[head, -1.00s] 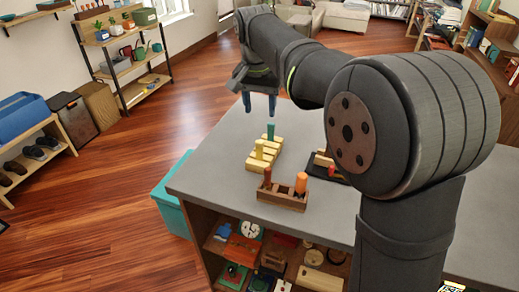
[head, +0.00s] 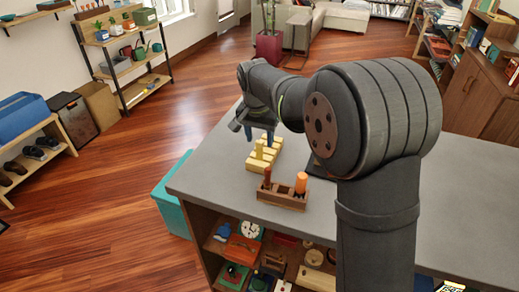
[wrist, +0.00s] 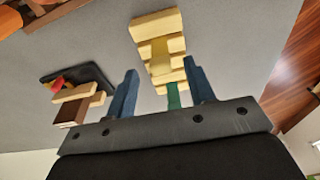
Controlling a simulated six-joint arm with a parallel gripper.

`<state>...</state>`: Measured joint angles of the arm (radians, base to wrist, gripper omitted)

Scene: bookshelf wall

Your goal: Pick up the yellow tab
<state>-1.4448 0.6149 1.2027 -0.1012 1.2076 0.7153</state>
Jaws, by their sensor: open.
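A pale yellow slotted block (head: 252,164) lies on the grey counter, with its steps running away from the head camera. The yellow tab (head: 259,149) stands upright in it; in the wrist view the tab (wrist: 160,47) appears beyond my fingertips. A green tab (wrist: 173,96) shows between my fingers in the wrist view, farther along the same block. My gripper (head: 259,140) is open and empty, its two blue fingers pointing down over the block's far part. In the head view the fingers partly hide the green tab.
A brown wooden holder (head: 283,197) with orange and rust-brown pegs stands nearer the head camera. A dark tray with wooden pieces (wrist: 78,83) lies beside the block in the wrist view. The counter (head: 212,170) is clear left of the block; a teal box (head: 172,205) stands below its left edge.

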